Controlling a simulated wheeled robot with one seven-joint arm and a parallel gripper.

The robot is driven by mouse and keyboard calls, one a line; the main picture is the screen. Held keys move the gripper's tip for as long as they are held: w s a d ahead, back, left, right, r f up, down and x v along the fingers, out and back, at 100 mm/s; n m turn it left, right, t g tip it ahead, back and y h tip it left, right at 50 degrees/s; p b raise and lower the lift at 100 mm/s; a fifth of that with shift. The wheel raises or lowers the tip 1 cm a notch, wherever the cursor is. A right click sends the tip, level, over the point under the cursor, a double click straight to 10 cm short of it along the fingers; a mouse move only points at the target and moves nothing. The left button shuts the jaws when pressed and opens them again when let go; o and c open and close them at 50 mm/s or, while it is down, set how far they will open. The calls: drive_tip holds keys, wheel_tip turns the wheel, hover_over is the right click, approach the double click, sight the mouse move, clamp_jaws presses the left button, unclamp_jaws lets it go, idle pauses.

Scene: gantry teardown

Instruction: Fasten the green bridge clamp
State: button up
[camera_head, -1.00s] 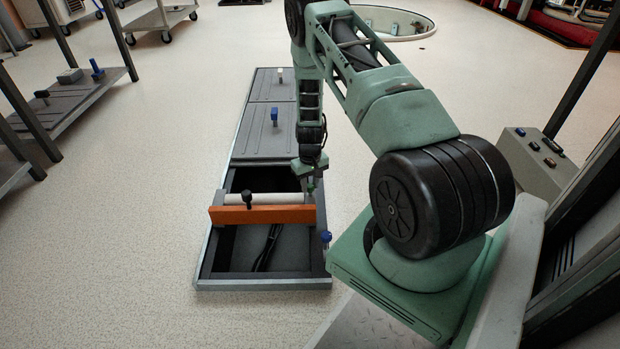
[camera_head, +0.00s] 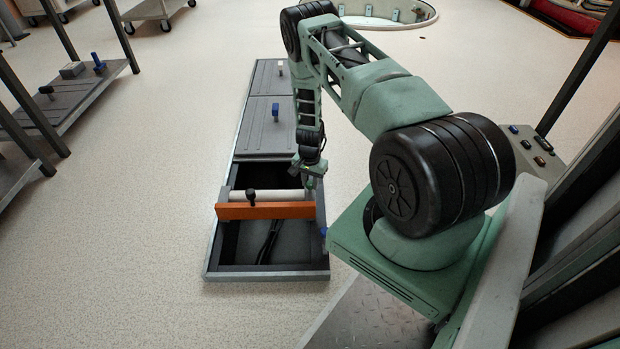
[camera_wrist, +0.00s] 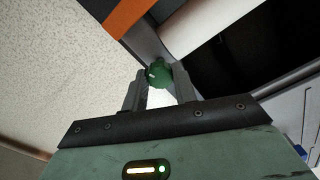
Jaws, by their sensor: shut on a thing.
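The green bridge clamp (camera_wrist: 159,73) shows in the wrist view as a small dark green knob between my fingertips. My gripper (camera_wrist: 160,88) is shut on it. In the head view my gripper (camera_head: 311,184) points down at the right end of the bridge, a pale roller (camera_head: 280,196) with an orange bar (camera_head: 266,211) along its near side. The bridge lies across an open floor pit. The clamp is hard to make out from my gripper there, and its lower part is hidden. I cannot tell how tight it is.
A black knob (camera_head: 251,197) stands at the bridge's left part. The pit's frame (camera_head: 268,275) holds dark cables inside. Closed panels (camera_head: 264,130) with small handles lie beyond. A low shelf (camera_head: 70,98) stands at left. The floor between is clear.

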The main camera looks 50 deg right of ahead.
sight(310, 183)
drive_tip(key=shift+m+p, duration=0.55)
drive_tip(key=shift+m, duration=1.45)
drive_tip(key=o, duration=1)
wheel_tip(310, 183, up, 17)
drive_tip(key=p, duration=0.7)
drive_tip(key=shift+r, duration=0.2)
